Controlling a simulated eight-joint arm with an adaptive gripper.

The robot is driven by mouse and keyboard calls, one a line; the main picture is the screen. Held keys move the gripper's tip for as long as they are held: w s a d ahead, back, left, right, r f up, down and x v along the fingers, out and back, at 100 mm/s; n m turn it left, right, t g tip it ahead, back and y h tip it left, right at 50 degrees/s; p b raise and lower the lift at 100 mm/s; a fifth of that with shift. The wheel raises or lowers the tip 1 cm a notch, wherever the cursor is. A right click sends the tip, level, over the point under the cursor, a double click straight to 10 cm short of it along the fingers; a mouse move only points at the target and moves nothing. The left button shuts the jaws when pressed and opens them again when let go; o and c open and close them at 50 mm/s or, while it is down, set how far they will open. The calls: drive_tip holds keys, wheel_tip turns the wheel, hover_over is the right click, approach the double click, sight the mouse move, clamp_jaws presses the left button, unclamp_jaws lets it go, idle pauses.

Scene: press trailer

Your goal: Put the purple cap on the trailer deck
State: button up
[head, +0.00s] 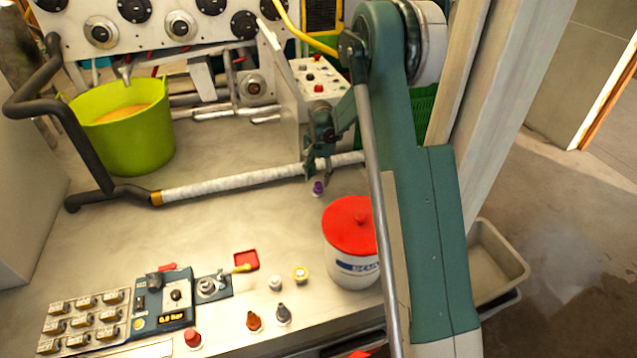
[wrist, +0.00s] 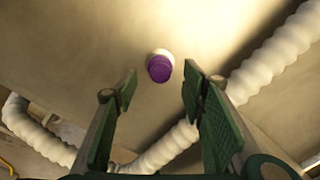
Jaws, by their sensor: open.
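The purple cap (head: 318,188) stands on the trailer deck (head: 110,235), just beyond the red-lidded tub and below my gripper. In the wrist view the purple cap (wrist: 159,69) shows a whitish part at its edge and lies just past the fingertips, between their lines. My gripper (wrist: 160,88) is open, its two green fingers on either side of an empty gap. In the head view my gripper (head: 320,152) hangs over the deck by the white-wrapped hose and is partly hidden by my own arm.
A white-wrapped hose (head: 235,180) crosses the deck beside the cap. The red-lidded tub (head: 350,230) stands close by. A green bucket (head: 125,130) is at the left. Small coloured caps and a control panel (head: 165,300) line the front. The deck's middle left is clear.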

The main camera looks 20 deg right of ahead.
sight(319, 185)
wheel_tip(319, 185, up, 7)
drive_tip(key=p, duration=0.1)
idle(0.3)
drive_tip(key=shift+s+r, duration=0.1)
drive_tip(key=shift+r, duration=0.05)
idle(0.5)
drive_tip(key=s+a+r+n+t, duration=0.2)
drive_tip(key=s+a+r, duration=0.1)
drive_tip(key=s+r, duration=0.75)
drive_tip(key=s+a+r+n+t, duration=0.1)
drive_tip(key=s+a+r+n, duration=0.15)
drive_tip(key=s+r, duration=0.85)
drive_tip(key=s+a+r+n+t, duration=0.1)
drive_tip(key=s+a+n+t, duration=0.1)
drive_tip(key=s, duration=1.2)
drive_tip(key=s+a+r+n+t, duration=0.1)
drive_tip(key=s+n, duration=0.3)
drive_tip(key=s, duration=0.9)
drive_tip(key=shift+s+a+t, duration=0.35)
drive_tip(key=shift+s+t, duration=0.05)
drive_tip(key=shift+t, duration=0.1)
